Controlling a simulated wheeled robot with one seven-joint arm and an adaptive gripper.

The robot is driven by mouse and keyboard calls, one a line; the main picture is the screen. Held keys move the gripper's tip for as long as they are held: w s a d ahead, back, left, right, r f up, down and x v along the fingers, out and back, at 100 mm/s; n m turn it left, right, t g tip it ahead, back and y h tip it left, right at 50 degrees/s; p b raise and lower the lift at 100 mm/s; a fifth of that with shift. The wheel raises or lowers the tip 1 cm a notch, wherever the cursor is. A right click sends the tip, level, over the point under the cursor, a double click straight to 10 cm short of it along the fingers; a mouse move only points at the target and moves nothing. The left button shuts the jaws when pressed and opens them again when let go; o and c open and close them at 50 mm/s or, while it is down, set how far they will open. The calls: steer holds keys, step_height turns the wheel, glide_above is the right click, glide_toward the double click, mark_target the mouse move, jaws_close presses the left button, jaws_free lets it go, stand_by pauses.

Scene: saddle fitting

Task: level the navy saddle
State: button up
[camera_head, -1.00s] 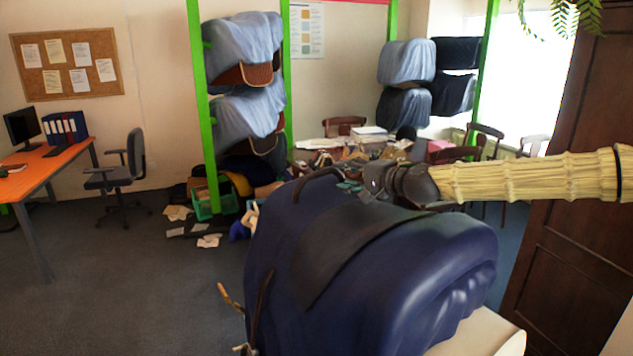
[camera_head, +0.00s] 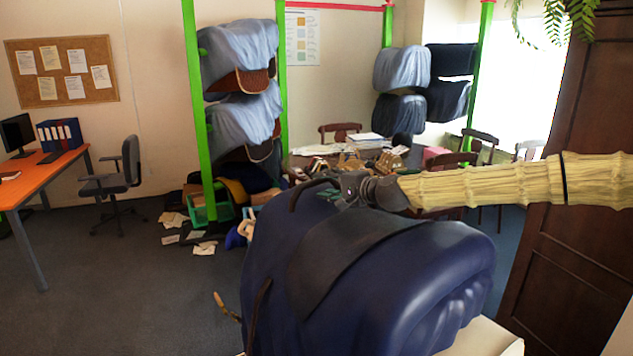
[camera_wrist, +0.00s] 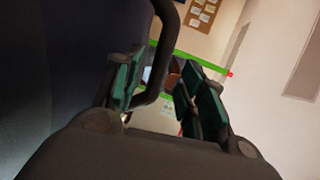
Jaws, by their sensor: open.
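The navy saddle (camera_head: 400,280) fills the lower middle of the head view, with a dark band (camera_head: 330,255) across its top. It sits askew, sloping down toward the lower right, over a cream support (camera_head: 485,340). A dark curved handle (camera_head: 305,186) rises at its far left end. My gripper (camera_head: 326,196) is at that handle, just above the saddle's far edge. In the wrist view my gripper (camera_wrist: 160,90) is open, with the handle (camera_wrist: 158,70) passing between its green-padded fingers, nearer the left one. I cannot tell whether they touch. The saddle's dark side (camera_wrist: 40,70) fills the left.
A dark wooden door (camera_head: 570,240) stands close on the right. A green rack (camera_head: 198,110) with covered saddles and a cluttered table (camera_head: 310,150) stand behind. Papers (camera_head: 200,247) and a green crate (camera_head: 210,210) lie on the floor. The left floor is mostly clear.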

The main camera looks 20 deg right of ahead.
mark_target(319, 183)
steer(key=shift+p+x, duration=0.65)
steer(key=shift+x, duration=1.8)
jaws_close()
